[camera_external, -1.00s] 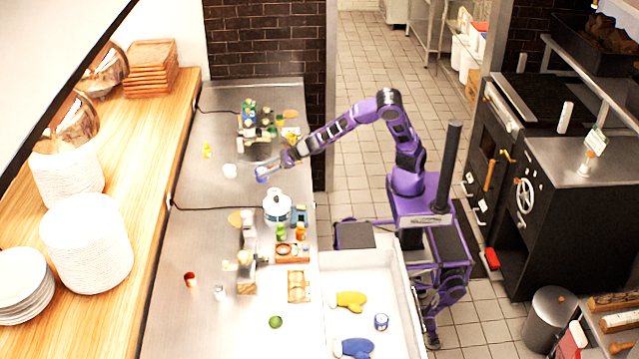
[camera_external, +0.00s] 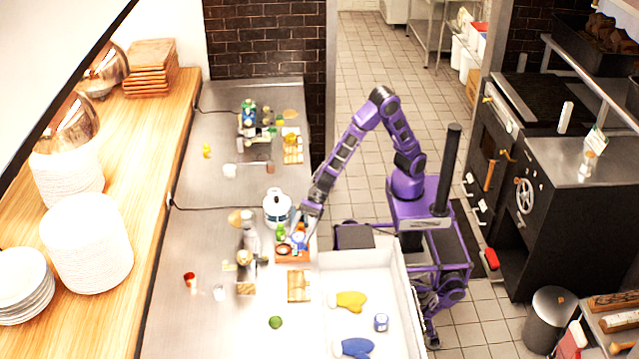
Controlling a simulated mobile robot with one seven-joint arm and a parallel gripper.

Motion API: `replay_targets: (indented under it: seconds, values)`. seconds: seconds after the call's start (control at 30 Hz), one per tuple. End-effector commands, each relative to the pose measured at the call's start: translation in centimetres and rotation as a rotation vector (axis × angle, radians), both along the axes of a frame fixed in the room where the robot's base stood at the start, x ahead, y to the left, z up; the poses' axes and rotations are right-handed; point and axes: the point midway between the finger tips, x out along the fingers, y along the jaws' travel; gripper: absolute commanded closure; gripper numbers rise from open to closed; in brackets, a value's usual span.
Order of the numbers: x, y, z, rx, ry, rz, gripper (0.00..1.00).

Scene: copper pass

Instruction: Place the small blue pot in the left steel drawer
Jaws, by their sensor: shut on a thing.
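My gripper (camera_external: 302,228) is shut on a small blue pot (camera_external: 298,241). It holds the pot over or close to the small wooden tray at the counter's right edge; I cannot tell the gap between pot and tray. The gripper's fingers are small and partly merged with the items around them. An open steel drawer (camera_external: 393,262) juts out from the counter, below and right of the gripper. In it lie a yellow mitt (camera_external: 350,300), a blue mitt (camera_external: 354,348) and a blue-and-white can (camera_external: 381,322).
A white lidded pot with a blue band (camera_external: 277,207) stands just left of the gripper. The wooden tray (camera_external: 292,257) holds small items, with a green one (camera_external: 280,232) beside it. A wooden board (camera_external: 299,287) lies nearer. The drawer's upper part has bare floor.

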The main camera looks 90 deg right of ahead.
Motion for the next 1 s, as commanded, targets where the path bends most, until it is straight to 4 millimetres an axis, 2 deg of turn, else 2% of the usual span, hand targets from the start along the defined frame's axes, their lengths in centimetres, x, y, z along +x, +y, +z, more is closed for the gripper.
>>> replay_targets:
  seconds: [0.1, 0.27, 0.6, 0.8, 1.0]
  values:
    - [-3.6, 1.5, -2.2, 0.002, 0.005, 0.16, 0.97]
    - [-8.0, 2.3, -4.3, 0.002, 0.004, 0.341, 0.97]
    - [-17.3, 0.8, -8.4, 0.005, 0.002, 0.699, 0.97]
    - [-22.8, -0.9, -9.0, 0.003, -0.001, 0.921, 0.97]
    - [-26.1, -2.1, -8.8, 0.001, -0.001, 1.065, 0.97]
